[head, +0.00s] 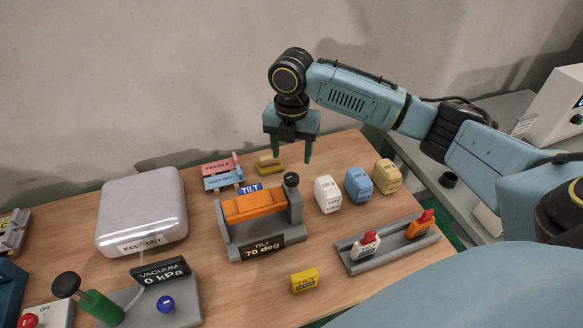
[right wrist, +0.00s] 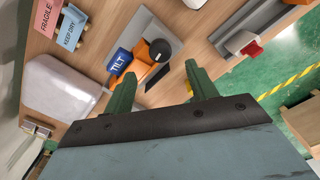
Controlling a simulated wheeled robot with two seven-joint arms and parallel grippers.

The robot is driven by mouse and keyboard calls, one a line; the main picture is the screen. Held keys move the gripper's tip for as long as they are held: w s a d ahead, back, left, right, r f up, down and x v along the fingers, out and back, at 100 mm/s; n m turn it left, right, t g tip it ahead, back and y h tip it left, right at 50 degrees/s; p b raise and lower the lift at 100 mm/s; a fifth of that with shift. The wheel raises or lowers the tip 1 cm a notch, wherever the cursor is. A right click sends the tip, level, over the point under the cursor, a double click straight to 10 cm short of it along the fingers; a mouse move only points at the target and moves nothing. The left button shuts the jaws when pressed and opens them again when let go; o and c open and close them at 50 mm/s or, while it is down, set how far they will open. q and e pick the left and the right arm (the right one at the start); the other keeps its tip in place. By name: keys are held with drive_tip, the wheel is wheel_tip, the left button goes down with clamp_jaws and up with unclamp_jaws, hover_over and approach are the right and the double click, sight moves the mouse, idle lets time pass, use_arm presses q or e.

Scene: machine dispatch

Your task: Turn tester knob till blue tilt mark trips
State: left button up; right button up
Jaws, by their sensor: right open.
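The tilt tester (head: 228,240) is a grey stand on the wooden table, holding an orange block (head: 252,206). Its front plate (head: 262,248) reads "TILT 70 deg". A black knob (head: 291,180) tops the post at its right end; it also shows in the right wrist view (right wrist: 159,50). The blue TILT mark (head: 250,189) is at the block's back edge and shows in the right wrist view (right wrist: 121,61); no trip is discernible. My right gripper (head: 290,158) is open and empty, pointing down above and behind the knob, apart from it. My left gripper is out of view.
Weight blocks, white (head: 328,194), blue (head: 358,184) and tan (head: 387,176), stand right of the tester. A KEEP DRY case (head: 142,207) and vacuum unit (head: 185,296) stand left.

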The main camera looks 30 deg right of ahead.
wheel_tip(320, 180, up, 6)
drive_tip(key=shift+f, duration=0.2)
idle(0.5)
